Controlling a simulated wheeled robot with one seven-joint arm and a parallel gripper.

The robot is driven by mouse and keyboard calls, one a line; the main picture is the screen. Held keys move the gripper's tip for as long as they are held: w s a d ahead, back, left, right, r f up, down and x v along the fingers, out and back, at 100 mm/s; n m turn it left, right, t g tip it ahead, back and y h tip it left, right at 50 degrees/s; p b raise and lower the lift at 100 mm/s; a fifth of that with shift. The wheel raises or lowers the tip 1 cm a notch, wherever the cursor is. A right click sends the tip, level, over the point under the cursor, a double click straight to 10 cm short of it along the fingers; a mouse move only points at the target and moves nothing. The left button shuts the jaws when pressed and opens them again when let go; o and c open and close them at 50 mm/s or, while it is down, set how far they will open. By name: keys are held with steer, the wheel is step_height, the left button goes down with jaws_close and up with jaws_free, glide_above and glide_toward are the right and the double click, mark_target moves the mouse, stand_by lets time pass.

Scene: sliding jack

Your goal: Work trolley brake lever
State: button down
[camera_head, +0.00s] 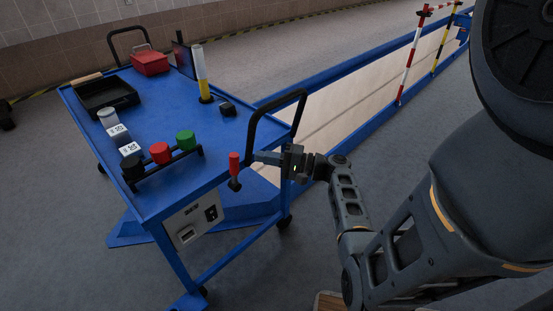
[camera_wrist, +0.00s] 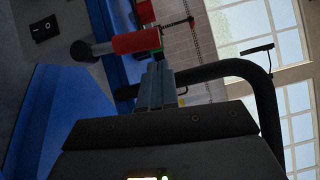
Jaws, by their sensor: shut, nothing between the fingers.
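The blue work trolley (camera_head: 184,195) stands at the left in the head view. In the wrist view the red grip (camera_wrist: 137,41) lies just beyond my fingertips. My gripper (camera_head: 258,157) is shut and empty, reaching from the right with its tips close to the red grip. In the wrist view my gripper (camera_wrist: 157,72) points at the grip. I cannot tell whether the tips touch it.
A black push handle (camera_head: 277,116) arches over my fingers at the trolley's right end. A grey panel (camera_head: 197,219) with a black switch is below the lever. A blue-edged pit (camera_head: 330,92) lies behind.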

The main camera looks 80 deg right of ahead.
mark_target(235, 161)
steer(key=shift+w+a+r, duration=0.1)
steer(key=shift+w, duration=1.95)
steer(key=shift+r, duration=0.1)
steer(key=w+a+n+g+p, duration=0.1)
steer(key=w+a+r+n+g+p, duration=0.1)
steer(key=a+n, duration=0.1)
steer(key=shift+r, duration=0.1)
steer(key=shift+w+a+n+g+p, duration=0.25)
steer(key=shift+a+n, duration=0.1)
steer(key=shift+a, duration=0.15)
steer(key=shift+w+a+n+g+p, duration=0.25)
steer(key=shift+a+n, duration=0.1)
steer(key=shift+a, duration=0.15)
steer(key=shift+w+a+f+n+g+h, duration=0.1)
steer(key=shift+w+a+n+g+h, duration=0.25)
steer(key=shift+a, duration=0.1)
steer(key=shift+w+a+f+n+g+h, duration=0.1)
steer(key=shift+w+a+n+g+h, duration=0.15)
steer(key=shift+a+n, duration=0.15)
steer(key=shift+a, duration=0.1)
